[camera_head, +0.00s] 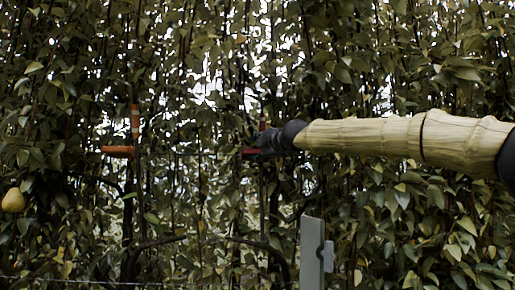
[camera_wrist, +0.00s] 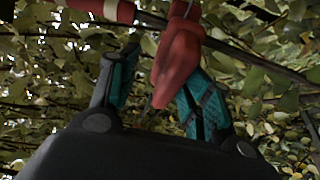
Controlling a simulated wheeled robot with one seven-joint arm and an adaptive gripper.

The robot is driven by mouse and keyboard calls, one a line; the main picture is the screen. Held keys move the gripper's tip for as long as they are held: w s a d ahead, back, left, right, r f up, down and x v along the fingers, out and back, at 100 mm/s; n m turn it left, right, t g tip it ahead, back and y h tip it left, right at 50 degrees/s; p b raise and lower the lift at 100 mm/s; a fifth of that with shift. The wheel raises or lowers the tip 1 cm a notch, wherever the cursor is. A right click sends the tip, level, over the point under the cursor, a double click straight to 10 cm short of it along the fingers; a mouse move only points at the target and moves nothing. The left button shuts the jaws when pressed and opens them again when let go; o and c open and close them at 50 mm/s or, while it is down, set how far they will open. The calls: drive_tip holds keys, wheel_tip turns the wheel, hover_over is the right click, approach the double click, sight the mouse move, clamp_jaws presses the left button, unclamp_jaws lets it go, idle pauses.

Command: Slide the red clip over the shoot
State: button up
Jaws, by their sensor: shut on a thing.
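The red clip (camera_wrist: 177,62) is between the two teal-padded fingers of my gripper (camera_wrist: 160,88) in the wrist view, against the right finger, and its upper end reaches the brown shoot (camera_wrist: 240,52). I cannot tell whether the clip is around the shoot or only beside it. The shoot runs slantwise across the top of the wrist view. In the head view my dark gripper (camera_head: 265,145) is among the foliage at the centre, with a bit of red clip (camera_head: 249,152) at its tip; its fingers are hard to make out there.
A red and pale sleeve (camera_wrist: 105,9) is on the shoot at the wrist view's top left. In the head view, an orange bar (camera_head: 117,151) and an orange-and-white banded piece (camera_head: 135,122) are left, a pear (camera_head: 13,200) far left, a grey post (camera_head: 312,255) below. Dense leaves surround my gripper.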

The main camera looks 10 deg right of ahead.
drive_tip(key=shift+w+d+f, duration=0.15)
drive_tip(key=shift+w+f, duration=0.25)
drive_tip(key=shift+w, duration=0.1)
drive_tip(key=shift+s, duration=0.15)
drive_tip(key=v, duration=1.1)
drive_tip(key=shift+s, duration=0.35)
drive_tip(key=shift+f, duration=0.1)
drive_tip(key=shift+f, duration=0.1)
